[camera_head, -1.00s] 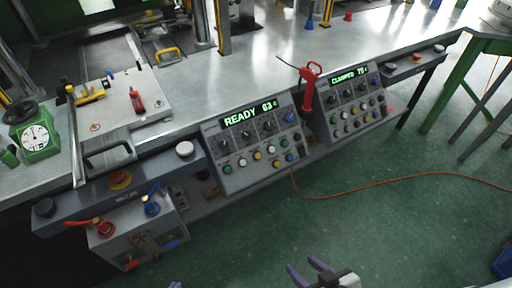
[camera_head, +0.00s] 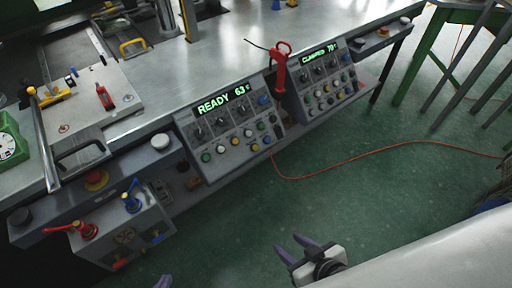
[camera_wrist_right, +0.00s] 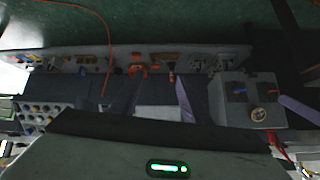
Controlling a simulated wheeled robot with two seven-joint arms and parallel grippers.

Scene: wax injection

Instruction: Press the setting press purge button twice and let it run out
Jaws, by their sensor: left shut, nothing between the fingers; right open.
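I cannot read which button is purge. My right gripper (camera_head: 297,250) is open and empty, over the green floor, apart from both panels. Its fingers (camera_wrist_right: 157,98) also show in the wrist view. My left gripper (camera_head: 164,281) shows only a shut fingertip at the bottom edge.
A red-handled tool (camera_head: 280,70) stands between the panels. A grey box (camera_head: 128,236) with red and blue valve handles sits at left, below a red mushroom button (camera_head: 96,180). An orange cable (camera_head: 370,149) crosses the floor. A green stand (camera_head: 425,62) is at right.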

